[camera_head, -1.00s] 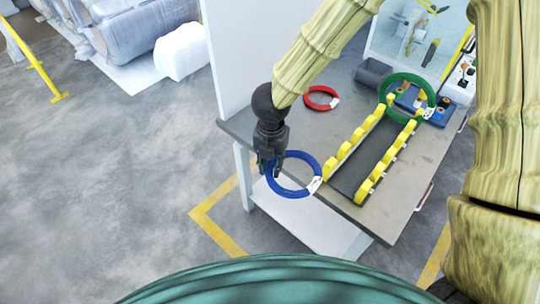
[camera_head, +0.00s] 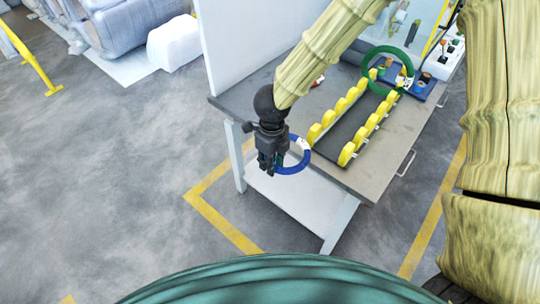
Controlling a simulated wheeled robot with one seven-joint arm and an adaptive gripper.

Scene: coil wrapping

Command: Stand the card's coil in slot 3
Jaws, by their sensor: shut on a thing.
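My gripper (camera_head: 269,168) points down and is shut on a blue coil (camera_head: 306,161). The coil hangs tilted in the air at the table's near left edge, and its left part is hidden behind the gripper. A white tag (camera_head: 302,143) is on its upper right. The slotted rack, with a yellow scalloped left rail (camera_head: 337,108) and right rail (camera_head: 368,131), lies on the table to the right of the gripper. A green coil (camera_head: 370,55) stands upright at the rack's far end. No slot numbers or card can be read.
The grey table (camera_head: 375,180) has bare room around the rack's near end. A white panel (camera_head: 245,50) rises at its left side. A blue device (camera_head: 421,86) and a button box (camera_head: 447,57) stand at the far right.

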